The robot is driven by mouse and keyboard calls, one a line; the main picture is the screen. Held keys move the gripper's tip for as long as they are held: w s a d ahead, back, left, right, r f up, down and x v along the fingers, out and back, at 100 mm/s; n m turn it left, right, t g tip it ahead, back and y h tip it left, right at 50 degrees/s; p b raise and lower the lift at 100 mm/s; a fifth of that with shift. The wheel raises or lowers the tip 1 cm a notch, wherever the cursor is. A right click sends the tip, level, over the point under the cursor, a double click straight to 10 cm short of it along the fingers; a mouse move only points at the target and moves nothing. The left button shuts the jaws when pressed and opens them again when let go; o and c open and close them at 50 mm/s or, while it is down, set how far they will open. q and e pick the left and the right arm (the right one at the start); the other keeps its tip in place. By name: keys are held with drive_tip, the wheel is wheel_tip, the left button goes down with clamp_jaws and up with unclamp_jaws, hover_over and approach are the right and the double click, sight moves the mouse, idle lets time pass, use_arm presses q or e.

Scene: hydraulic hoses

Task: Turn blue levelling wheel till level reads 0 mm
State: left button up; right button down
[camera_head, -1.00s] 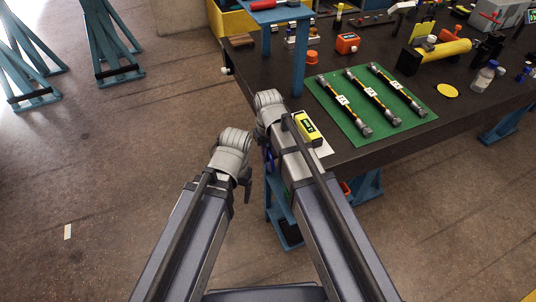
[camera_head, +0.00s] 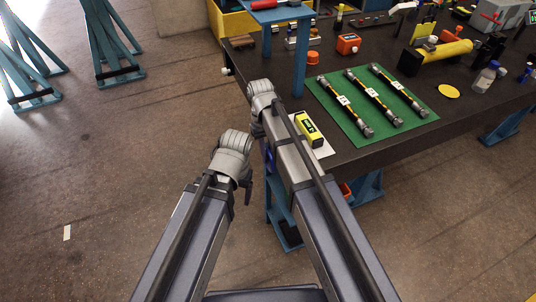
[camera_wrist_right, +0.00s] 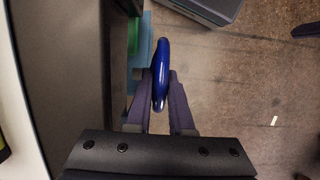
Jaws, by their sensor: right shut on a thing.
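The blue levelling wheel (camera_wrist_right: 160,72) shows edge-on in the right wrist view, beside the table's edge. My right gripper (camera_wrist_right: 163,88) is shut on its rim, one finger on each side. In the head view only a small blue patch of the wheel (camera_head: 268,154) shows beside my right arm, which hides the rest. The yellow level (camera_head: 309,130) with a green display lies on a white sheet at the table's near left corner; its reading is too small to make out. My left arm's wrist (camera_head: 232,155) is left of the table over the floor; its jaws are not clear.
The dark table (camera_head: 390,150) carries a green mat (camera_head: 345,125) with three hoses. A blue stand (camera_head: 300,70) rises at the table's left side. The floor at left is clear near my arms.

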drive_tip(key=c, duration=1.1)
unclamp_jaws()
drive_tip(key=p+v, duration=0.7)
drive_tip(key=shift+w+r+p, duration=0.1)
drive_tip(key=shift+r+p, duration=0.2)
drive_tip(key=shift+r, duration=0.1)
